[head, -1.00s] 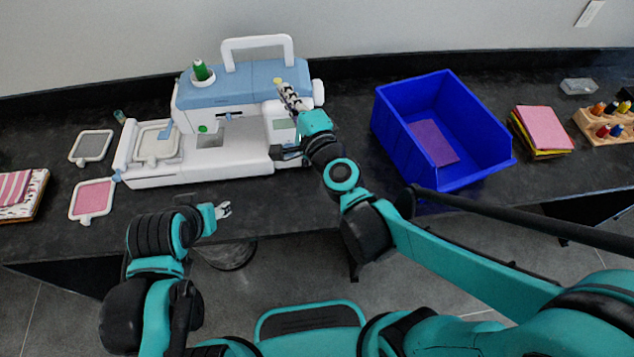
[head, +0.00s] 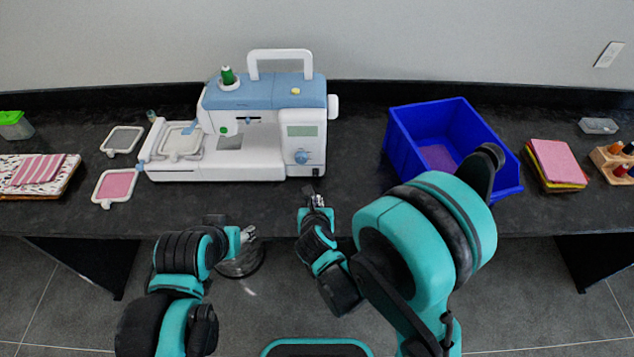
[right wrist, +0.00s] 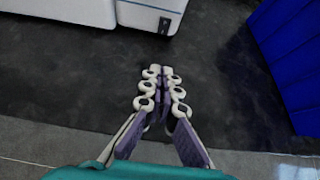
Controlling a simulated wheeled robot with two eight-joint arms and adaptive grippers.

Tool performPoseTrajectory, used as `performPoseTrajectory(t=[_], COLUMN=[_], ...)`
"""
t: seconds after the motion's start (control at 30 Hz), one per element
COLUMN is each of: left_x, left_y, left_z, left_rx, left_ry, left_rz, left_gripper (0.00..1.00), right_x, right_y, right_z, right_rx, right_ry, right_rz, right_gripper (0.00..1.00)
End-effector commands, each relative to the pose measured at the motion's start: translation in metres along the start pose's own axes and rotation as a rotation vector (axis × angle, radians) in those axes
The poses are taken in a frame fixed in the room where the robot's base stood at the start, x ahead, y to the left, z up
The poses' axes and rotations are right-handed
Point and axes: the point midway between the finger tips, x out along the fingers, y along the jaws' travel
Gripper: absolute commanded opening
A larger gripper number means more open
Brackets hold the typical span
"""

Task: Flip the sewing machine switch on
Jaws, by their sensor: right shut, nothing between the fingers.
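The white and blue sewing machine (head: 262,125) stands upright on the black table. Its right front column carries a small screen, a blue dial (head: 302,157) and, low at the right corner, a small dark switch (head: 316,172); its position is too small to tell. My right gripper (head: 314,190) is shut and empty, in front of the machine's lower right corner and apart from it. The right wrist view shows its fingertips (right wrist: 160,70) together over bare table, with the machine's base (right wrist: 155,15) beyond. My left gripper (head: 248,234) is near the table's front edge; its fingers are too small to judge.
A blue bin (head: 450,130) stands right of the machine, with stacked cloths (head: 557,163) beyond it. Hoops (head: 117,186) and folded fabric (head: 35,172) lie left. The table strip before the machine is clear.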

Motion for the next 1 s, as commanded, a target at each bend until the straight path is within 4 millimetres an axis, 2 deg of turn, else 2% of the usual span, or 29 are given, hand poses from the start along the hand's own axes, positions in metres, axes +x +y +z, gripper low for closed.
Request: performPoseTrajectory(t=[0.17, 0.27, 0.7, 0.9, 1.0], left_x=[0.001, 0.003, 0.013, 0.018, 0.019], left_y=[0.0, 0.0, 0.0, 0.0, 0.0], left_z=[0.001, 0.002, 0.009, 0.013, 0.013], left_rx=[0.0, 0.0, 0.0, 0.0, 0.0], left_ry=[0.0, 0.0, 0.0, 0.0, 0.0], left_rz=[0.0, 0.0, 0.0, 0.0, 0.0], left_gripper=[0.48, 0.48, 0.48, 0.48, 0.48], right_x=[0.003, 0.012, 0.102, 0.126, 0.132], right_y=[0.0, 0.0, -0.001, -0.001, -0.001], right_z=[0.0, 0.0, 0.0, 0.014, 0.017], right_rx=[-0.001, -0.001, -0.002, -0.002, -0.002], right_ry=[-0.001, -0.002, -0.003, -0.002, -0.002], right_rz=[-0.001, -0.001, -0.002, -0.002, -0.001], right_gripper=[0.0, 0.0, 0.0, 0.0, 0.0])
